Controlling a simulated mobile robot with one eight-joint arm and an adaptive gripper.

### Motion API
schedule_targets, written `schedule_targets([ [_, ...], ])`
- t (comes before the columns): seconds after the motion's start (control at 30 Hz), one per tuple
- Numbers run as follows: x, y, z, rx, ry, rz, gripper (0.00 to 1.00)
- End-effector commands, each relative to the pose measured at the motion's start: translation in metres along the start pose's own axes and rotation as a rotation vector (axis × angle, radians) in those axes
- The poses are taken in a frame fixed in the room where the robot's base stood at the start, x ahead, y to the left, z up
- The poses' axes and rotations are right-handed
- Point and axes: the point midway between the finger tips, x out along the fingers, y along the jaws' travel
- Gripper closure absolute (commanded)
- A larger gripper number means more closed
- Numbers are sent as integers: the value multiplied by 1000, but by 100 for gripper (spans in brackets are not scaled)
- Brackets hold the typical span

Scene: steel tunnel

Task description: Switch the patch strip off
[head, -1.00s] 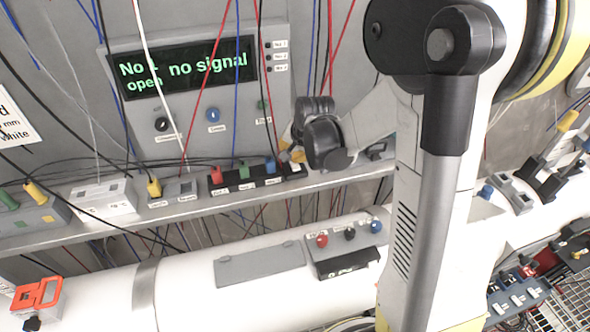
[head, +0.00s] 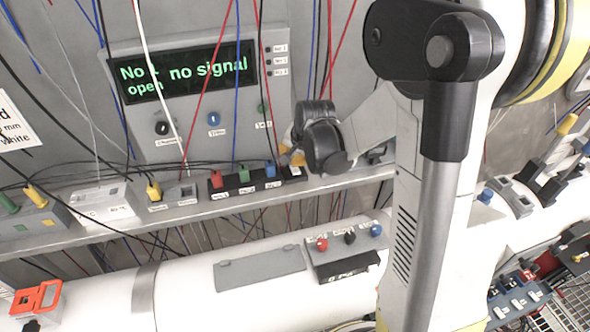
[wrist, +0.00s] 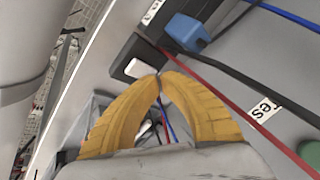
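The patch strip (head: 244,187) is a black bar on the grey shelf, with red, green and blue plugs in it. In the wrist view its end (wrist: 124,68) shows a pale rocker switch (wrist: 139,68) beside the blue plug (wrist: 187,32). My gripper (wrist: 160,77) has its two yellow fingers shut tip to tip, with nothing between them. The tips are just beside the rocker; I cannot tell whether they touch it. In the head view my gripper (head: 288,155) is at the strip's right end and partly hidden by my wrist. The rocker's position cannot be told.
A display panel (head: 190,95) reading "No - open" and "no signal" is behind the shelf. Red, blue and black cables hang in front of it and cross near my fingers. Other boxes, including a white one (head: 103,204), stand left along the shelf (head: 215,209).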

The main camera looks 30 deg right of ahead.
Motion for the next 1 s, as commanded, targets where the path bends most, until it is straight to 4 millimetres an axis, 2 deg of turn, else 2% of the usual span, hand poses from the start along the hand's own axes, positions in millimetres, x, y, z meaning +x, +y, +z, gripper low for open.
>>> schedule_targets([
  [1.0, 7, 4, 4, 0, 0, 0, 100],
])
